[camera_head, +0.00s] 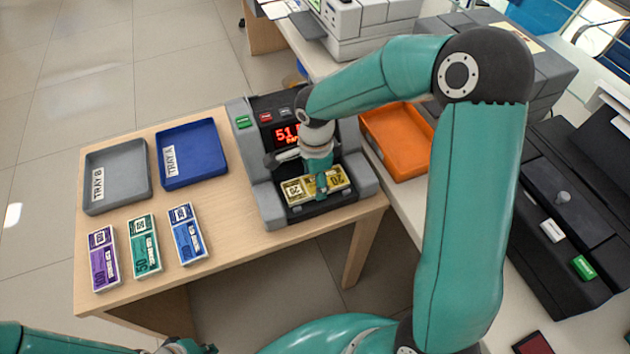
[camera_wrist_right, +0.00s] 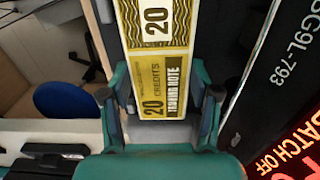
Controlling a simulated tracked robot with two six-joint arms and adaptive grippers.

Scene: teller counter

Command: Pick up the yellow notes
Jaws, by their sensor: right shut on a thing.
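The yellow notes (camera_head: 296,190) are a banded stack marked 20, at the front pocket of the note-counting machine (camera_head: 366,179). My right gripper (camera_head: 321,181) comes down over their middle and is shut on them. In the right wrist view the yellow notes (camera_wrist_right: 158,65) lie between the two fingers of my right gripper (camera_wrist_right: 161,98), with their long side running away from the palm. I cannot tell whether they touch the pocket floor. A part of my left gripper (camera_head: 184,346) shows at the bottom edge; its fingers are not clear.
Purple (camera_head: 103,259), green (camera_head: 144,247) and blue (camera_head: 187,234) note stacks lie on the wooden table (camera_head: 228,220). Behind them are grey Tray B (camera_head: 119,197) and blue Tray A (camera_head: 203,171). An orange tray (camera_head: 409,163) sits right of the machine.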

